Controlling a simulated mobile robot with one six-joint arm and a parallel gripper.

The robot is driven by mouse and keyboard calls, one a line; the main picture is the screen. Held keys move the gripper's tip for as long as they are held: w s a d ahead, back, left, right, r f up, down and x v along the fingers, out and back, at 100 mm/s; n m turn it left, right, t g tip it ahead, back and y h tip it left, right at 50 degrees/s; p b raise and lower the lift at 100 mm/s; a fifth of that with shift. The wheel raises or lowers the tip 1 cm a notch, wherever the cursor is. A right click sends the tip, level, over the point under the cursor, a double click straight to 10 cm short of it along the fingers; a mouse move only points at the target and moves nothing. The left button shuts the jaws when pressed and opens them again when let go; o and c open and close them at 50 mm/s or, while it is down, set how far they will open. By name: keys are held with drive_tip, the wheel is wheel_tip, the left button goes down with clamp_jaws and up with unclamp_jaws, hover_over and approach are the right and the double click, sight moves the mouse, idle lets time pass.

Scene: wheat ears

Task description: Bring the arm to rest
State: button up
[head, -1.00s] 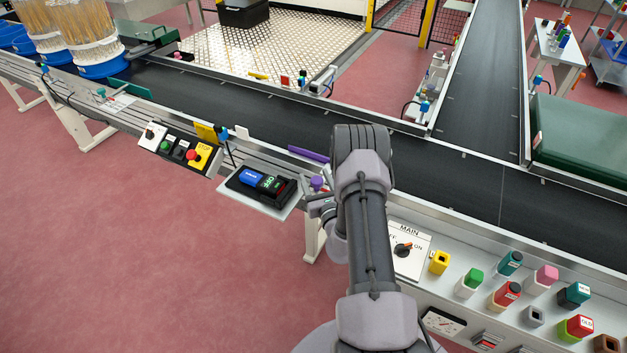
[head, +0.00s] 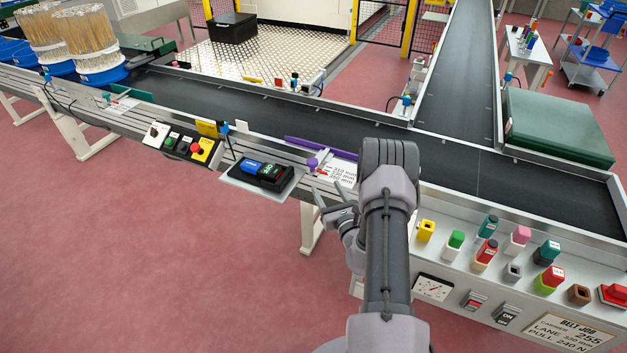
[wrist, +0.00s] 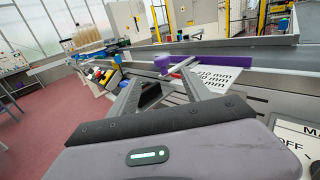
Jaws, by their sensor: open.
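My gripper (head: 334,204) is in front of the conveyor's near rail, left of my forearm in the head view. Its two fingers are spread apart, and nothing shows between them. In the wrist view the open fingers (wrist: 157,90) point toward the belt and the rail. A purple knob (head: 312,163) and a purple guide bar (head: 318,147) lie just beyond the fingertips. They also show in the wrist view, the knob (wrist: 162,62) close past the fingers. I cannot tell the exact gap. My arm's upper links hide part of the belt edge.
A black tray with a blue and a green-labelled block (head: 262,172) sits left of my gripper. A panel of coloured key blocks (head: 490,255) is at right. The dark belt (head: 350,128) runs behind. The red floor (head: 150,270) at front left is clear.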

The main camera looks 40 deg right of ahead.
drive_tip(key=w+a+r+n+g+y, duration=0.1)
drive_tip(key=w+a+r+n+y, duration=0.2)
drive_tip(key=a+r+n+y, duration=0.65)
drive_tip(key=w+a+r+n+g+y, duration=0.15)
drive_tip(key=a+r+n+y, duration=0.35)
drive_tip(key=a+r, duration=0.8)
drive_tip(key=s+a+r+n+g+y, duration=0.1)
drive_tip(key=s+a+r+n+g, duration=0.1)
drive_tip(key=s+a+n+g, duration=0.55)
drive_tip(key=s+a+r+n+g+y, duration=0.1)
drive_tip(key=s+a+r+n+g, duration=0.2)
drive_tip(key=s+a, duration=0.8)
drive_tip(key=s+d+n+t+h, duration=0.1)
drive_tip(key=s+d+n+h, duration=0.2)
drive_tip(key=s+n+h, duration=0.5)
drive_tip(key=s+n, duration=0.2)
drive_tip(key=s, duration=0.1)
drive_tip(key=shift+t+h, duration=0.35)
drive_tip(key=shift+t, duration=0.05)
